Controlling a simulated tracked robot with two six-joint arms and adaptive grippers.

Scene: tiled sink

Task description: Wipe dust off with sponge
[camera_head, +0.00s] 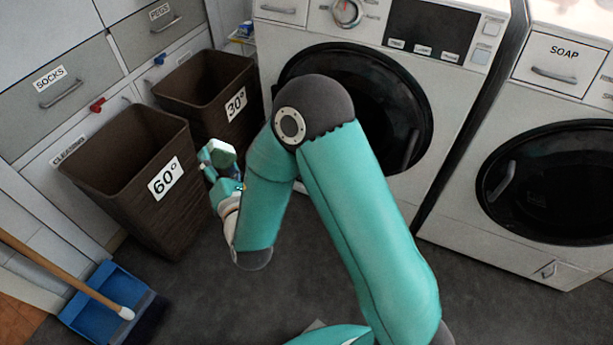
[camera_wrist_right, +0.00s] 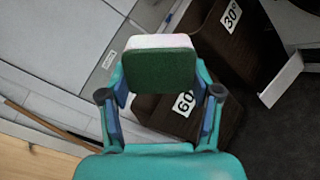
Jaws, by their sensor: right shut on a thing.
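The sponge (camera_wrist_right: 160,75) has a dark green side and a white layer. It is held between the fingers of my right gripper (camera_wrist_right: 160,95) in the right wrist view. In the head view my right gripper (camera_head: 210,165) is shut on the sponge (camera_head: 220,154), in front of the 60° basket. The sponge is in the air, apart from any surface that I can make out. My left gripper is not in view; only a teal arm part shows at the bottom edge. I cannot make out dust in either view.
Brown baskets marked 60° (camera_head: 125,190) and 30° (camera_head: 190,95) stand by the drawers (camera_head: 50,85). A blue dustpan (camera_head: 105,300) and a wooden broom handle (camera_head: 60,270) are at lower left. Washing machines (camera_head: 440,110) stand behind my arm. Dark floor is free around it.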

